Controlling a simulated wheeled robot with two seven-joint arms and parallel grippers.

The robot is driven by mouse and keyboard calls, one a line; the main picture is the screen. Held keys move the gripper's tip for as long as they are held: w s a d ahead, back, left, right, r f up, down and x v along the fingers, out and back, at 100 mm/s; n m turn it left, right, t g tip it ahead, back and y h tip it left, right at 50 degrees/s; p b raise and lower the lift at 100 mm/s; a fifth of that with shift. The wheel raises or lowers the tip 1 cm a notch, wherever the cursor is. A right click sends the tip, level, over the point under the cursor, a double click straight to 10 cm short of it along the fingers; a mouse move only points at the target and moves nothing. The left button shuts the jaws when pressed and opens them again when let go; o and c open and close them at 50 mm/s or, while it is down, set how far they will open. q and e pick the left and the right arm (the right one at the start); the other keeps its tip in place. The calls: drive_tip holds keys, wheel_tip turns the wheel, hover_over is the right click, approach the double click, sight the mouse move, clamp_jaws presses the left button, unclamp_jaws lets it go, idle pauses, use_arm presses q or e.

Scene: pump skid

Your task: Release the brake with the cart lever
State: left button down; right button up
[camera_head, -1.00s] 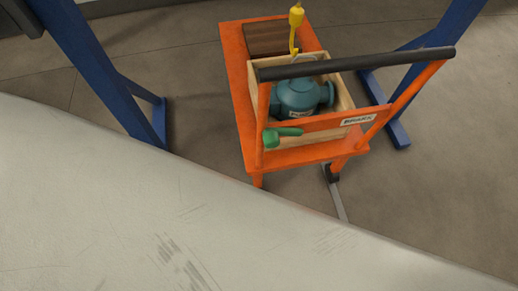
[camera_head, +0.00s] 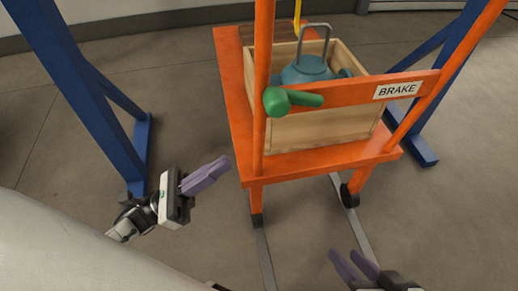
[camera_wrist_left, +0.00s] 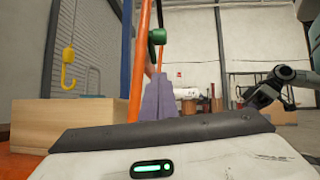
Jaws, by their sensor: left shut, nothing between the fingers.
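The orange cart (camera_head: 330,163) stands ahead with a BRAKE label (camera_head: 397,90) on its front crossbar. The green brake lever (camera_head: 300,99) sits at the left end of that bar, its handle pointing right and roughly level. The lever also shows in the left wrist view (camera_wrist_left: 157,37), above and beyond the fingertips. My left gripper (camera_head: 222,165) is shut and empty, left of the cart's left post, below and left of the lever and apart from it. My right gripper (camera_head: 345,258) is low at the front of the cart, its fingers apart and empty; its body is partly cut off.
A wooden crate (camera_head: 320,126) on the cart holds a teal pump (camera_head: 306,70). A yellow hook (camera_wrist_left: 68,70) hangs above the crate. Blue frame legs (camera_head: 85,80) stand on both sides. Cart posts rise beside the lever. Open floor lies left of the cart.

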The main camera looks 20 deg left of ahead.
use_arm(q)
drive_tip(key=shift+s+m+g+h, duration=0.2)
drive_tip(key=shift+m+g+h, duration=0.1)
drive_tip(key=shift+m, duration=0.3)
drive_tip(key=shift+s+a+r+x, duration=0.15)
drive_tip(key=shift+a+r+x, duration=0.2)
drive_tip(key=shift+x, duration=1.8)
drive_tip(key=shift+s+a+r+x, duration=0.1)
drive_tip(key=shift+r+x, duration=0.35)
drive_tip(key=shift+x, duration=1.65)
drive_tip(key=shift+s+a+r+x, duration=0.15)
drive_tip(key=shift+a+r+x, duration=0.2)
drive_tip(key=shift+x, duration=1.8)
drive_tip(key=shift+r, duration=0.15)
